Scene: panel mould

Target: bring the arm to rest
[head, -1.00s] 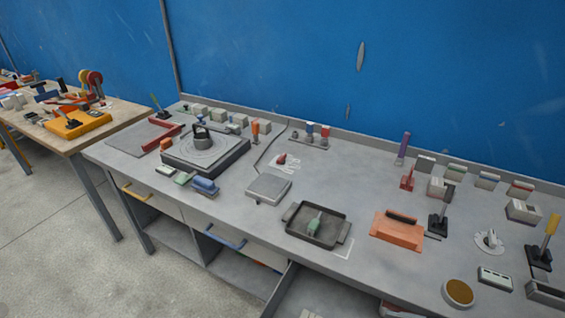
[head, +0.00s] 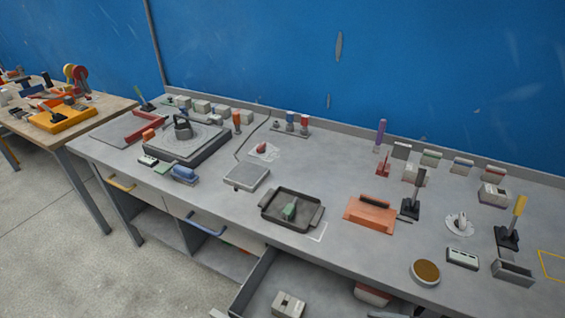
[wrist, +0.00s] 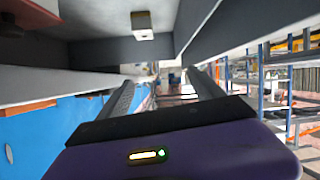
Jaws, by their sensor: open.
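My gripper (wrist: 165,84) shows in the wrist view with its two dark fingers apart and nothing between them. Its purple body fills the bottom of that view. The view is strongly tilted, and a pale block (wrist: 143,26) inside a grey compartment shows beyond the fingers. My arm and gripper do not show in the head view, so their place over the bench cannot be told from there.
The grey bench (head: 325,170) holds a dark tray (head: 268,218) with a green-handled item, an orange block (head: 371,214) and several small tools. An open drawer (head: 255,284) juts out at the front, with a grey block (head: 288,304) inside. A blue wall (head: 420,70) stands behind.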

